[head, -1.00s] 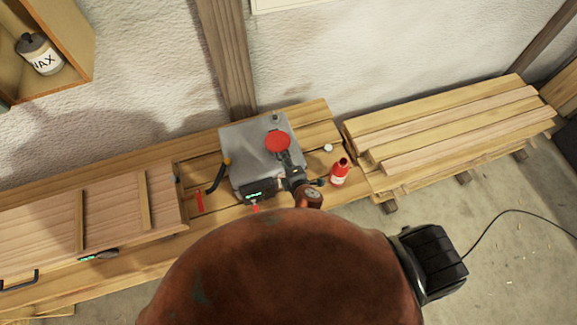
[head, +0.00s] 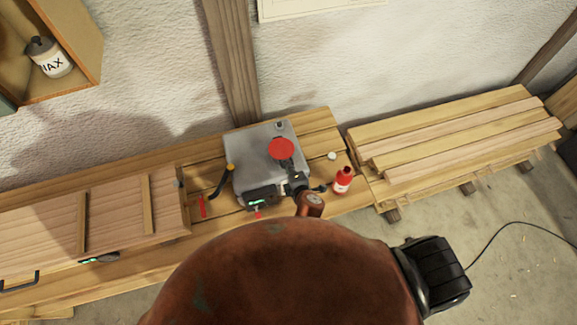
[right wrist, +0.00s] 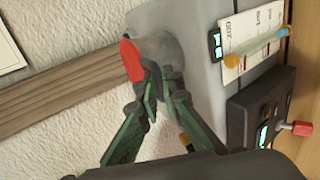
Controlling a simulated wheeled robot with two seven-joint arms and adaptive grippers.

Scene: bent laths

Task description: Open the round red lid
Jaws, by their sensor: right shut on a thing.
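The round red lid (head: 281,149) is on top of a grey metal box (head: 243,150) on the bench. In the right wrist view the lid (right wrist: 131,61) shows nearly edge-on, beside a short grey round neck (right wrist: 161,48). My right gripper (head: 286,164) is shut on the lid at its near side. Its green fingers (right wrist: 154,76) meet at the lid's edge and hide part of it. My left gripper is not in view.
A red bottle (head: 343,180) and small white cap (head: 332,156) stand right of the box. A black handle with a yellow end (head: 221,183) is on its left. Stacked boards (head: 450,135) lie at right. A red-tipped lever (right wrist: 302,128) sticks out from the control unit.

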